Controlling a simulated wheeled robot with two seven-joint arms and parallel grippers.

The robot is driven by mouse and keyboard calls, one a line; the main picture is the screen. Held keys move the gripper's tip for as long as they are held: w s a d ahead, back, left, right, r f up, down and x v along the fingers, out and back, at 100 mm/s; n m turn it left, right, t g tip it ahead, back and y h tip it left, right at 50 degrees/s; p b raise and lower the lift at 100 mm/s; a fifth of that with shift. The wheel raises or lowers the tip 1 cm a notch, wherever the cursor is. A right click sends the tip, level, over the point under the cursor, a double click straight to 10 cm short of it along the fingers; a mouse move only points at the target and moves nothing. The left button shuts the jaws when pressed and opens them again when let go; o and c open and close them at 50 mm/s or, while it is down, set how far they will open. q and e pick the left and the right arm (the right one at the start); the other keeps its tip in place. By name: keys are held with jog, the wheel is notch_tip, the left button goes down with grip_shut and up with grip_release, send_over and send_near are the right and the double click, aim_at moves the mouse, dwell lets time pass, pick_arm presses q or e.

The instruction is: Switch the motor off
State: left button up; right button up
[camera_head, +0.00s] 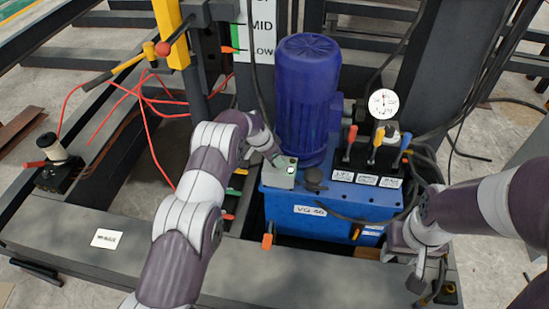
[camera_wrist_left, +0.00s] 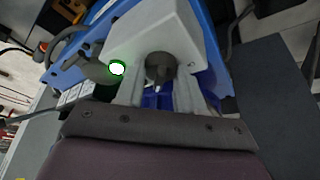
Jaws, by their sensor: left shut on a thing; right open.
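The blue motor (camera_head: 307,95) stands upright on the blue tank (camera_head: 300,220). A small light grey switch box (camera_head: 281,181) sits on the tank in front of the motor, with a lit green light (camera_head: 291,170). In the left wrist view the box (camera_wrist_left: 150,35) shows the green light (camera_wrist_left: 117,68) and a dark knob (camera_wrist_left: 161,60). My left gripper (camera_head: 277,161) is at the box, its fingers (camera_wrist_left: 160,88) on either side of the knob and shut on it. The knob is mostly hidden in the head view. My right gripper (camera_head: 427,283) is open and empty, low at the right.
A pressure gauge (camera_head: 383,104) and a black lever block (camera_head: 368,157) with red, yellow and blue levers stand right of the motor. A black joystick box (camera_head: 58,165) is at the far left. Red cables (camera_head: 150,125) hang near a yellow post (camera_head: 170,32). The grey front beam (camera_head: 80,230) is mostly clear.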

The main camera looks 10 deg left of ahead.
pick_arm(q)
jog(key=n+y, duration=0.1)
jog(key=n, duration=0.1)
jog(key=n+p, duration=0.1)
jog(key=n, duration=0.2)
jog(key=shift+s+d+t+y, duration=0.1)
jog(key=shift+d+t+y, duration=0.05)
jog(key=shift+t+y, duration=0.25)
jog(key=n+y, duration=0.1)
jog(key=n, duration=0.1)
jog(key=shift+d+n+b, duration=0.1)
jog(key=shift+n+b, duration=0.2)
jog(key=shift+f+n+y+b, duration=0.2)
jog(key=shift+n+y+b, duration=0.2)
jog(key=shift+n+b, duration=0.4)
jog(key=n+b, duration=0.2)
jog(key=n+y+b, duration=0.1)
jog(key=n+b, duration=0.1)
jog(key=b, duration=0.1)
jog(key=shift+d+f+n+y, duration=0.1)
jog(key=shift+d+n+y, duration=0.1)
jog(key=shift+n+y, duration=0.15)
jog(key=shift+r+n+g+y+b, duration=0.15)
jog(key=shift+n+g+y+b, duration=0.15)
jog(key=shift+n+b, duration=0.6)
jog(key=shift+r+n+g+y+b, duration=0.1)
jog(key=shift+n+g+y+b, duration=0.15)
jog(key=shift+n+b, duration=0.6)
jog(key=shift+n, duration=0.3)
